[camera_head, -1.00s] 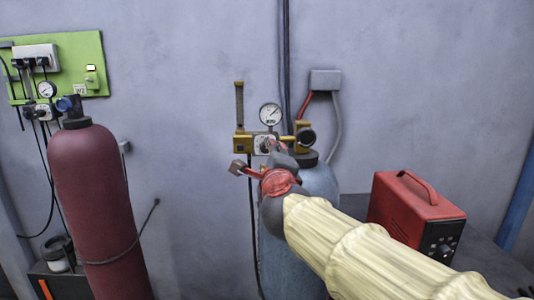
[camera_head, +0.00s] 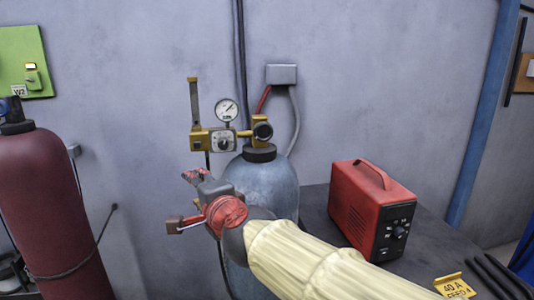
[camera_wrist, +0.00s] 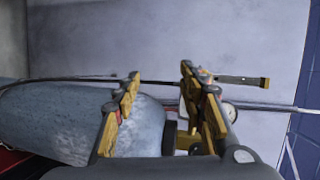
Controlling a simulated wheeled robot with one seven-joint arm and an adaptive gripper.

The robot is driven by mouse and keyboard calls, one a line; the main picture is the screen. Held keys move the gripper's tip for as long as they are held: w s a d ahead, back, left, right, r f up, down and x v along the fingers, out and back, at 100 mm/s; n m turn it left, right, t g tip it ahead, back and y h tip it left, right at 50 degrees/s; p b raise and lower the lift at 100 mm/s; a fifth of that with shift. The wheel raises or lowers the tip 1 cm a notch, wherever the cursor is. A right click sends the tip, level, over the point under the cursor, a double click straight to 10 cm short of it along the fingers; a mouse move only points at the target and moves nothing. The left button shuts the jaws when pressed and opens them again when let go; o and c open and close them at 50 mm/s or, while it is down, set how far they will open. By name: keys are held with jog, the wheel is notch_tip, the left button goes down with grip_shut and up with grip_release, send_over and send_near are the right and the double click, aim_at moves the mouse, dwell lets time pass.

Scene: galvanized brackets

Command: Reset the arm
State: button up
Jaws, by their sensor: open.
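My gripper (camera_head: 184,200) is open and empty, in front of the blue-grey gas cylinder and a little left of its shoulder. The brass regulator (camera_head: 222,140) with a round gauge (camera_head: 226,110) sits on top, above my gripper in the head view.
A dark red cylinder (camera_head: 50,205) stands at the left. A red box with a handle (camera_head: 370,208) sits on a dark bench (camera_head: 318,212) at the right, near my arm.

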jog(key=s+d+f+n+g+h, duration=0.1)
jog(key=s+d+f+n+g, duration=0.2)
jog(key=s+d+f+n, duration=0.5)
jog(key=s+d+f+n+g+h, duration=0.1)
jog(key=s+d+f+n+g, duration=0.25)
jog(key=s+f, duration=0.4)
jog(key=s+d+f+h, duration=0.2)
jog(key=s+d, duration=0.1)
jog(key=d, duration=0.5)
jog(key=s+d+f+h, duration=0.2)
jog(key=s+d+f, duration=0.1)
jog(key=d, duration=0.6)
jog(key=s+d+f+h, duration=0.2)
jog(key=s+d+f, duration=0.1)
jog(key=d, duration=0.5)
jog(key=shift+s+d+f+m+g+h, duration=0.25)
jog(key=shift+s+m+g+h, duration=0.15)
jog(key=shift+s+g, duration=0.1)
